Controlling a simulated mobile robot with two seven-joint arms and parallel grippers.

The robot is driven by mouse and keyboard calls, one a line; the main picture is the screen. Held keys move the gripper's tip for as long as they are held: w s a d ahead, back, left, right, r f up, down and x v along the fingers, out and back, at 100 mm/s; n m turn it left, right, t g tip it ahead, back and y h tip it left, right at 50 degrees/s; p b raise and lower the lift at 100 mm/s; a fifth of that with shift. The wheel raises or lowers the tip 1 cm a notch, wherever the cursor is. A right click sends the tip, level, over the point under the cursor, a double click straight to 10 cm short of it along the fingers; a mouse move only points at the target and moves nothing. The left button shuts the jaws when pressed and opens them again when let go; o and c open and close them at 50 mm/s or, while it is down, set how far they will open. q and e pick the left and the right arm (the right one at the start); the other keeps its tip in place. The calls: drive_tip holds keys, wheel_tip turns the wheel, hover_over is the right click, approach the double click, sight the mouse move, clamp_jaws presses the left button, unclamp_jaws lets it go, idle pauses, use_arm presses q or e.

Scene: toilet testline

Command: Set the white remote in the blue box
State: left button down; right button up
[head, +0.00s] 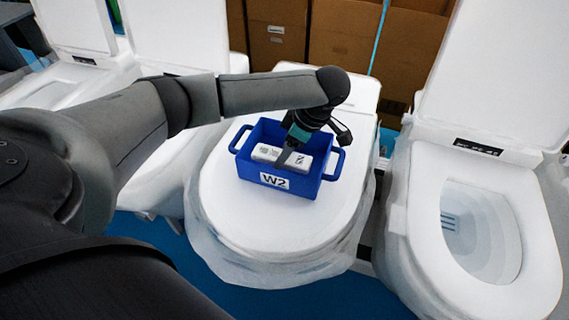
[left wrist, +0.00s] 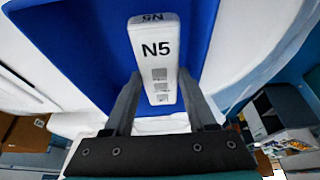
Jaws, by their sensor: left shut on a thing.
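The white remote (head: 283,157), a white block marked N5, is between the fingers of my left gripper (head: 292,150). In the left wrist view the remote (left wrist: 156,62) sits between the two dark fingers of the left gripper (left wrist: 158,100), which is shut on it. The blue box (head: 240,172), labelled W2, stands on the closed lid of the middle toilet. The remote is at the box's opening, inside its outline; whether it touches the floor of the box is hidden. The blue box also shows behind the remote in the left wrist view (left wrist: 88,45). My right gripper is not in view.
The middle toilet's closed white lid (head: 270,225) bears the box. An open toilet (head: 490,225) stands to the right, and more toilets stand to the left. Brown cartons (head: 345,35) are behind. The lid in front of the box is clear.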

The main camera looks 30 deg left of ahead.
use_arm(q)
drive_tip(key=shift+f, duration=2.15)
drive_tip(key=shift+f, duration=0.1)
drive_tip(key=c, duration=0.5)
unclamp_jaws()
drive_tip(key=p+v, duration=0.1)
drive_tip(key=v, duration=1.1)
